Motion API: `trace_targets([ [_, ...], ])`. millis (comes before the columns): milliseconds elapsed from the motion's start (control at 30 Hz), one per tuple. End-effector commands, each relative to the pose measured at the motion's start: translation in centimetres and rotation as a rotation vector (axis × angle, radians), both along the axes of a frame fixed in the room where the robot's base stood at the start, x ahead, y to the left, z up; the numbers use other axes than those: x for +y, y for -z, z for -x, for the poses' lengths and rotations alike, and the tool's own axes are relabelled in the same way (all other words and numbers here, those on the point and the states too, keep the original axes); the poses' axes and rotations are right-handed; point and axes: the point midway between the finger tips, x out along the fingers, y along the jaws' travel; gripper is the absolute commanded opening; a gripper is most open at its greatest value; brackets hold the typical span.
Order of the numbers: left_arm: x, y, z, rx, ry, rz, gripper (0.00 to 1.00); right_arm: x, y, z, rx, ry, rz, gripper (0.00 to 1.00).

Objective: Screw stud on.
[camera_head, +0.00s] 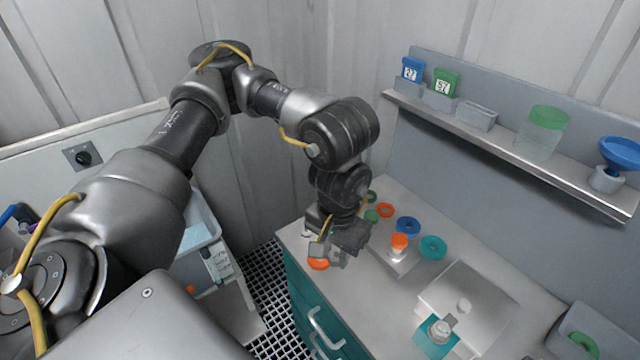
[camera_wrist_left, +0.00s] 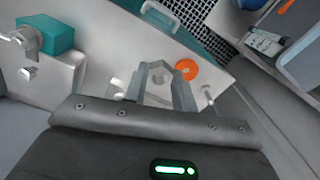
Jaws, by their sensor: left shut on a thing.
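My left gripper (camera_head: 335,252) is low over the front left part of the worktop. It is shut on a small grey metal piece with a hexagonal outline, which I take to be the stud (camera_wrist_left: 158,79); in the left wrist view it sits between the two fingers of the gripper (camera_wrist_left: 159,88). In the head view the gripper hides it. Apart from the gripper, a metal fitting (camera_head: 440,328) stands on a teal block (camera_head: 428,346) beside a grey box; the teal block shows at the upper left in the wrist view (camera_wrist_left: 56,35). My right gripper is not in view.
An orange ring (camera_head: 318,264) lies beside the gripper. Blue (camera_head: 408,225) and teal (camera_head: 433,247) rings and an orange-topped piece (camera_head: 399,241) stand to the right. A grey box (camera_head: 470,298) is nearer the front. A wall shelf (camera_head: 520,164) holds containers. Teal drawers (camera_head: 300,300) are below.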

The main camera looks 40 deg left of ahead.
Motion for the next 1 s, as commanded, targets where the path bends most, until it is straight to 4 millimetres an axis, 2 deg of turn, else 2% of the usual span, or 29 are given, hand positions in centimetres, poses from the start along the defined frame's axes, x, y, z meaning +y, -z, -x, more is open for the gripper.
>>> trace_targets([
  [133,0.8,0.2,-1.6,0.002,-0.129,0.01,0.04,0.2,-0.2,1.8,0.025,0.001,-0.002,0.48],
  [233,2.4,0.5,-4.2,0.003,-0.335,0.02,0.04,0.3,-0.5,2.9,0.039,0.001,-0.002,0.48],
  [367,6.4,1.4,-7.8,0.007,-0.669,0.024,0.04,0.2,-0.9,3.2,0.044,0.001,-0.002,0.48],
  [500,11.4,2.6,-10.5,0.006,-0.986,0.013,0.04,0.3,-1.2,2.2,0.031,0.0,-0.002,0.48],
  [600,14.3,3.2,-11.5,0.003,-1.143,0.003,0.04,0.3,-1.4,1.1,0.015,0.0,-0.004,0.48],
  [700,16.1,3.6,-11.9,0.001,-1.235,-0.005,0.04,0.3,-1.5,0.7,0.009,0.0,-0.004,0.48],
  [800,16.9,3.8,-12.1,0.0,-1.275,-0.009,0.04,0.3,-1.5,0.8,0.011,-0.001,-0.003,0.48],
  [1000,17.0,3.9,-12.1,-0.001,-1.278,-0.009,0.04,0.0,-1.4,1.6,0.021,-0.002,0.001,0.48],
])
